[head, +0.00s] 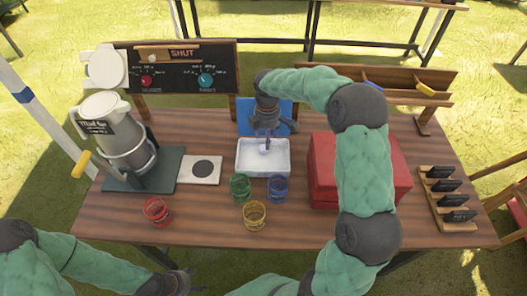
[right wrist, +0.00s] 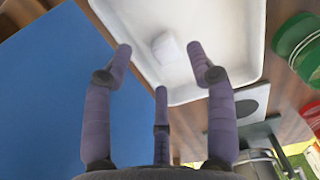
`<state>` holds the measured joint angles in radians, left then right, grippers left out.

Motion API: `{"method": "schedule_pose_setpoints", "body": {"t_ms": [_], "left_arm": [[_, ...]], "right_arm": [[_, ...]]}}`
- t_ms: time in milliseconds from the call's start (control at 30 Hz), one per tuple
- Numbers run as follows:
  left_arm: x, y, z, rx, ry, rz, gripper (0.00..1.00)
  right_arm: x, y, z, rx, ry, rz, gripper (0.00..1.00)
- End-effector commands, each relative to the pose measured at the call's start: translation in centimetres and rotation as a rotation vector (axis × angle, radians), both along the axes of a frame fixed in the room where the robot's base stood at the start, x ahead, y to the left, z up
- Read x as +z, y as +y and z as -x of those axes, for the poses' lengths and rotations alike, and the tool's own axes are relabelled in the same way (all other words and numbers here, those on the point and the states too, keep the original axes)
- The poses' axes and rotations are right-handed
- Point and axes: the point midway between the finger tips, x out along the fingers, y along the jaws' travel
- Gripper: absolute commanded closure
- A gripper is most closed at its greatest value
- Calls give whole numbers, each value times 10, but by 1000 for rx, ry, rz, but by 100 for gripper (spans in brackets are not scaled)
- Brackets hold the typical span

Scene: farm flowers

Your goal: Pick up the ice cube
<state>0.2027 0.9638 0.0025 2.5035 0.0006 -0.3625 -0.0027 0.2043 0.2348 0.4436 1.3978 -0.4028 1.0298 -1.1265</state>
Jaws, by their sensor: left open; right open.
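The ice cube (right wrist: 169,47) is a pale, whitish block lying in the white tray (right wrist: 250,40) in the right wrist view. In the head view the ice cube (head: 265,148) shows faintly in the tray (head: 262,170), just in front of my right gripper (head: 267,132). The right gripper is open and points down over the tray's back part. In the right wrist view its fingers (right wrist: 160,62) are spread, with nothing between them, and the cube lies just beyond their tips. My left gripper (head: 178,284) is open and empty near the table's front edge.
Green (head: 240,186), blue (head: 277,188) and yellow (head: 254,214) glasses stand before the tray, a red glass (head: 156,210) farther left. A red box (head: 322,165) stands right of the tray, partly behind my arm. A blender-like machine (head: 125,140) stands left, a blue board (head: 247,112) behind the tray.

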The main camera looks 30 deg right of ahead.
Motion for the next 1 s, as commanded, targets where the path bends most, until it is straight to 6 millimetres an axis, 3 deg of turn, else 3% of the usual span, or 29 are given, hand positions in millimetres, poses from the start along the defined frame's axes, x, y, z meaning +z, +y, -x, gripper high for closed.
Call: {"method": "schedule_pose_setpoints", "body": {"t_ms": [167, 500, 767, 800, 933, 1000], "left_arm": [[-5, 0, 0, 0, 0, 0, 38], [-30, 0, 0, 0, 0, 0, 38], [-30, 0, 0, 0, 0, 0, 38], [-29, 0, 0, 0, 0, 0, 38], [-29, 0, 0, 0, 0, 0, 38], [-30, 0, 0, 0, 0, 0, 38]], "right_arm": [[-10, 1, 0, 0, -1, 0, 43], [-53, 8, -1, 0, 1, 0, 43], [-55, 8, -2, 0, -1, 0, 43], [-55, 8, -2, 0, -1, 0, 46], [-55, 8, -2, 0, -1, 0, 83], [-55, 8, -2, 0, -1, 0, 86]]}}
